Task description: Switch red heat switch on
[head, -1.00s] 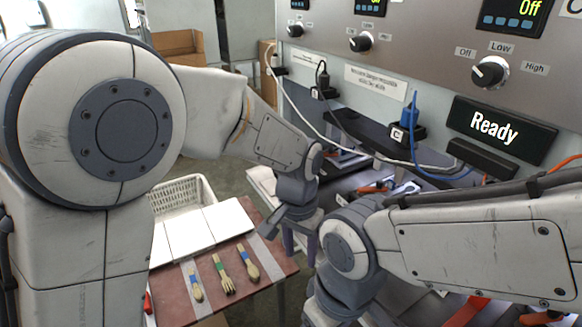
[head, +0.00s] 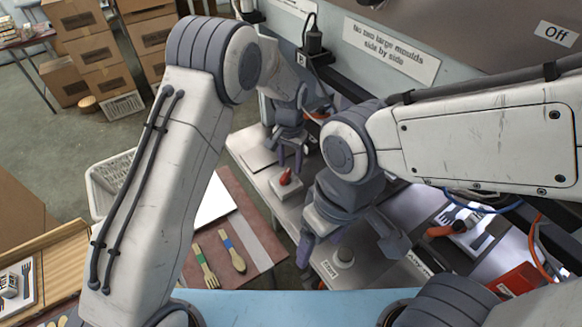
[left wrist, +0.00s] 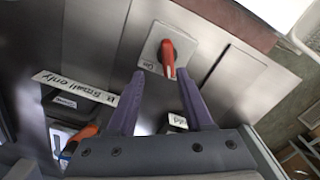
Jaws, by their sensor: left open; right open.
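The red switch (head: 285,177) is a small red lever on a pale square plate (head: 287,190) on the metal bench. It also shows in the left wrist view (left wrist: 169,56), at top centre, its lever pointing towards my fingers. My left gripper (head: 290,160) hangs just behind the switch in the head view. In the left wrist view its open, empty fingers (left wrist: 161,75) flank the lever's near end; I cannot tell whether they touch it.
A black plug (head: 314,42) and a wall sign (head: 391,50) are behind the bench. A red-brown table (head: 262,238) with wooden utensils (head: 231,251) stands left of the bench. A white basket (head: 105,190) is further left. An orange-handled tool (head: 455,228) lies at the right.

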